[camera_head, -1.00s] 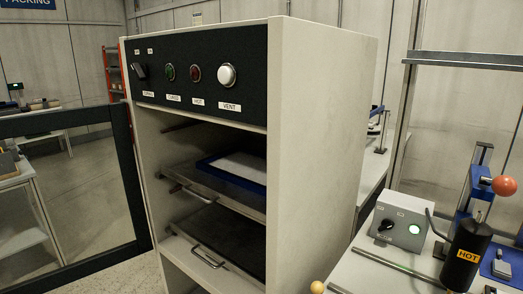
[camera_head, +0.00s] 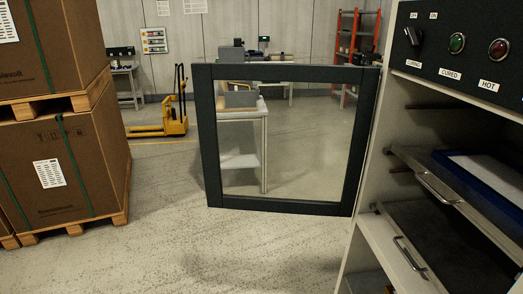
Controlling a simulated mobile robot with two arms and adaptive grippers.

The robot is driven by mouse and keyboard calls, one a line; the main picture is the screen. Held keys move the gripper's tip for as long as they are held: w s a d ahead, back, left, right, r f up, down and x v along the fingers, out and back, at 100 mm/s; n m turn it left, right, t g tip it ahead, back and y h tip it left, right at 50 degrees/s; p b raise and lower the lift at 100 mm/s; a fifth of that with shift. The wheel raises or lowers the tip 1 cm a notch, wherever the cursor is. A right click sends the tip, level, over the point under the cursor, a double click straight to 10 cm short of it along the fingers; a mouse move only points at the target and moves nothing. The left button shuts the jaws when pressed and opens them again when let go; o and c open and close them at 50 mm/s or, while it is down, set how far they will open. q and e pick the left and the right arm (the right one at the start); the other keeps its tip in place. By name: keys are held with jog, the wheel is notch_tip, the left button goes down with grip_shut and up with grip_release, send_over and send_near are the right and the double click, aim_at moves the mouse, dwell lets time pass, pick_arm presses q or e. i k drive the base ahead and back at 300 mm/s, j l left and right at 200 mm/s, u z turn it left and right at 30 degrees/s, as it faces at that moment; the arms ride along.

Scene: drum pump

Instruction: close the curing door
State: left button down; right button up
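The curing door (camera_head: 208,140) is a dark-framed glass panel. It stands wide open, swung out to the left of the curing cabinet (camera_head: 361,245), with its hinge side along the cabinet's left front edge. The cabinet is at the right of the head view and its front is uncovered. Inside are two pull-out shelves with metal handles, an upper one (camera_head: 437,187) and a lower one (camera_head: 409,253). A blue tray (camera_head: 449,160) with a white sheet lies on the upper shelf. Neither of my grippers is in view.
Brown cartons (camera_head: 62,165) on pallets stand at the left. A yellow pallet truck (camera_head: 176,122), a small table (camera_head: 262,160) and a red rack (camera_head: 357,40) are farther back. The floor in front of the door is clear.

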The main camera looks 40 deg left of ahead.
aim_at(204, 74)
jog(key=i+j+u, duration=0.1)
jog(key=j+u, duration=0.4)
jog(key=i+j+u, duration=0.2)
jog(key=j+u, duration=0.15)
jog(key=u, duration=0.15)
jog(key=i+j+u, duration=0.25)
jog(key=u, duration=0.25)
jog(key=i+j+u, duration=0.25)
jog(key=u, duration=0.25)
jog(key=i+j+u, duration=0.3)
jog(key=i, duration=0.15)
jog(key=i+u, duration=0.35)
jog(key=i+z, duration=0.4)
jog(key=i+j+z, duration=0.2)
jog(key=i+z, duration=0.35)
jog(key=z, duration=0.3)
jog(key=i+z, duration=0.2)
jog(key=z, duration=0.3)
jog(key=i+j+z, duration=0.1)
jog(key=z, duration=0.35)
jog(key=i+j+z, duration=0.15)
jog(key=z, duration=0.3)
jog(key=i+j+z, duration=0.15)
jog(key=z, duration=0.3)
jog(key=j, duration=0.05)
